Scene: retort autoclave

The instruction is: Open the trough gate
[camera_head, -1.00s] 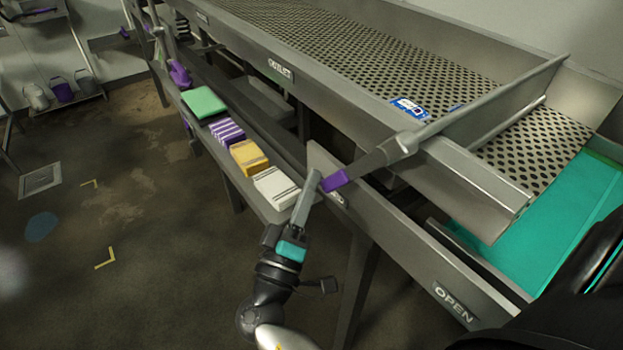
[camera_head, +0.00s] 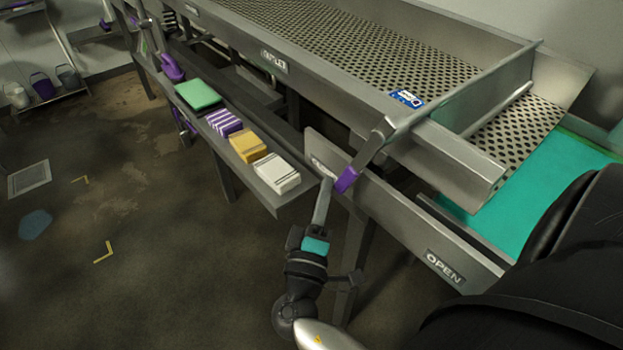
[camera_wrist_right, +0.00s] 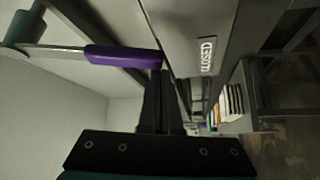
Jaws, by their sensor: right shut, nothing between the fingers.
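The gate lever (camera_head: 370,147) slants down from the long cross bar over the trough to its purple handle (camera_head: 346,180). The handle hangs in front of the rail, just right of the CLOSED label (camera_head: 322,169). The OPEN label (camera_head: 445,268) is further along the rail, lower right. My right gripper (camera_head: 325,188) is shut and empty, its fingers upright just left of the handle. In the right wrist view, the fingers (camera_wrist_right: 163,82) reach the end of the purple handle (camera_wrist_right: 122,57); contact looks likely but is not certain. My left gripper is not in view.
A side shelf (camera_head: 292,208) left of the gripper holds white, yellow, striped and green blocks. The perforated trough bed (camera_head: 340,52) lies behind the rail, with a teal surface (camera_head: 540,180) at right. The floor at left is mostly clear.

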